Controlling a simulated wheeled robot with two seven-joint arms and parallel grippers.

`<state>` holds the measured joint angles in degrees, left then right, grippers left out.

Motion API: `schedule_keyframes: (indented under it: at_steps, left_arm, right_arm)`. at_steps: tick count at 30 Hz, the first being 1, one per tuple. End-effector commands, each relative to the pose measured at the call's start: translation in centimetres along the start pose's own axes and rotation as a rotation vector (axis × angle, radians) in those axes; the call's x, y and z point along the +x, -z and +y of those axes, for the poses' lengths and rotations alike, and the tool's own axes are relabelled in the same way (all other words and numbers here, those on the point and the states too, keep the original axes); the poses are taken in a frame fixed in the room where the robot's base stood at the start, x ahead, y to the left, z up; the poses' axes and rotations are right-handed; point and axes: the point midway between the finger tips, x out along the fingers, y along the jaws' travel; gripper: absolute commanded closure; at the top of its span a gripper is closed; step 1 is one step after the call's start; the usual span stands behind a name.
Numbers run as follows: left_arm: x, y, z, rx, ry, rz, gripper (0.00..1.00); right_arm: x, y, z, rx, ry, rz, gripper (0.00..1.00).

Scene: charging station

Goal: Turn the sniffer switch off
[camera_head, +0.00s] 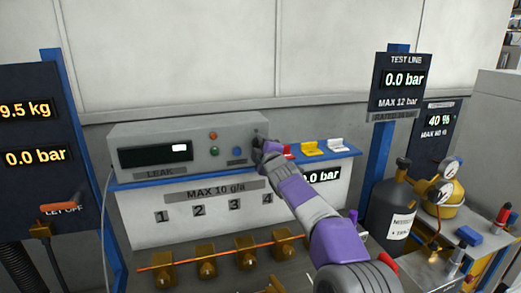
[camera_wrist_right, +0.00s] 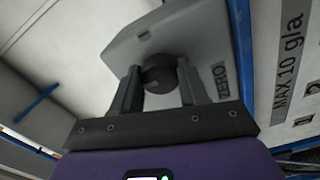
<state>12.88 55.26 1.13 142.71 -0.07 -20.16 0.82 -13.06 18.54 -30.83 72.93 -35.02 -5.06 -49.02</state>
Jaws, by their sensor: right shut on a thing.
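The sniffer is a grey box (camera_head: 190,134) labelled LEAK, on a blue-edged ledge against the wall. Its front has a dark display with a lit white patch, small red and green round parts and a blue part. My right gripper (camera_head: 266,150) is at the right end of its front and hides that spot in the head view. In the right wrist view a round dark knob (camera_wrist_right: 158,70) on the grey panel sits between the two fingers of my right gripper (camera_wrist_right: 159,84), which is shut on it. The knob's setting cannot be read. My left gripper is not in view.
Red, yellow and white switches (camera_head: 312,149) stand on the ledge to the right. Several brass valves (camera_head: 207,268) line the front below. A dark gas cylinder (camera_head: 389,212) and a yellow one (camera_head: 444,200) stand at right. A blue post (camera_head: 378,155) carries the TEST LINE sign.

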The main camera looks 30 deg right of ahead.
Motion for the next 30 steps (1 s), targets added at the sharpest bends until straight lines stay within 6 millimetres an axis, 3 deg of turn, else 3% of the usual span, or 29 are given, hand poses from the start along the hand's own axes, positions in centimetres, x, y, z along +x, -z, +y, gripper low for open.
schedule_keyframes:
  at_steps: [17, 18, 22, 30]
  left_arm:
    - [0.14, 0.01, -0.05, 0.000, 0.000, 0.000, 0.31]
    - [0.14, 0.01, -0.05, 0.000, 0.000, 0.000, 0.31]
    - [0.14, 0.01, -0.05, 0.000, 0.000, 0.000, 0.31]
    - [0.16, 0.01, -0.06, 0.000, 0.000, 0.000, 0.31]
  right_arm:
    - [0.01, -0.03, -0.05, -0.036, 0.002, -0.001, 0.87]
    - [0.01, -0.02, -0.06, -0.036, 0.002, -0.001, 0.52]
    - [0.01, -0.02, -0.05, -0.034, 0.001, 0.000, 0.32]
    - [-0.02, 0.00, -0.02, -0.033, 0.000, 0.000, 0.31]
